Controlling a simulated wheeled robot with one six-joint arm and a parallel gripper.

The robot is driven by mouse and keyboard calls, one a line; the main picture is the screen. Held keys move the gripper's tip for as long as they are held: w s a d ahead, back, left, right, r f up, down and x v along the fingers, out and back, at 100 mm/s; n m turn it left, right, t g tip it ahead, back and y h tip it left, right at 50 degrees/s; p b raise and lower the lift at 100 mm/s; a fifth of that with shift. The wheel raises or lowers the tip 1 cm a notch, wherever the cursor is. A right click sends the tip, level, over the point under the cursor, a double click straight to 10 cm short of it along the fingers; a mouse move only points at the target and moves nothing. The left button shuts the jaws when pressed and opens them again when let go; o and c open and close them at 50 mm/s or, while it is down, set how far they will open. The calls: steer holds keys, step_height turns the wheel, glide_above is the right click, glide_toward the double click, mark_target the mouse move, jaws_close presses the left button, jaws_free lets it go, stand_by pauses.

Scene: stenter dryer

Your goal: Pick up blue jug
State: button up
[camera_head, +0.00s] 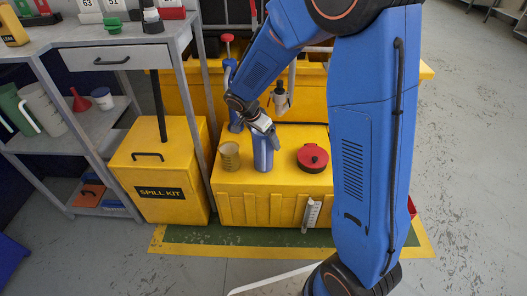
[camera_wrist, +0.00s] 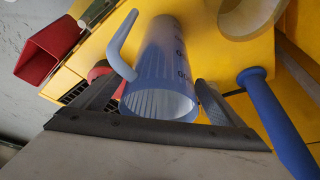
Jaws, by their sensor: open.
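The blue jug (camera_head: 263,152) stands upright on the yellow bin top in the head view. In the wrist view the jug (camera_wrist: 168,55) shows its open mouth toward the camera and its pale blue handle on the left. My gripper (camera_head: 262,126) is over the jug's top in the head view. In the wrist view my gripper (camera_wrist: 158,100) is open, with one finger on each side of the jug's rim. I cannot tell whether either finger touches it. The jug's base is hidden in the wrist view.
A yellowish measuring cup (camera_head: 230,156) stands left of the jug, and a red round lidded can (camera_head: 312,157) stands right. A blue upright tool (camera_head: 235,112) is close behind. The yellow spill kit box (camera_head: 160,178) and a grey shelf unit (camera_head: 75,135) are further left.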

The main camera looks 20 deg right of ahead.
steer(key=shift+x, duration=0.95)
steer(key=c, duration=1.4)
steer(key=shift+r, duration=0.1)
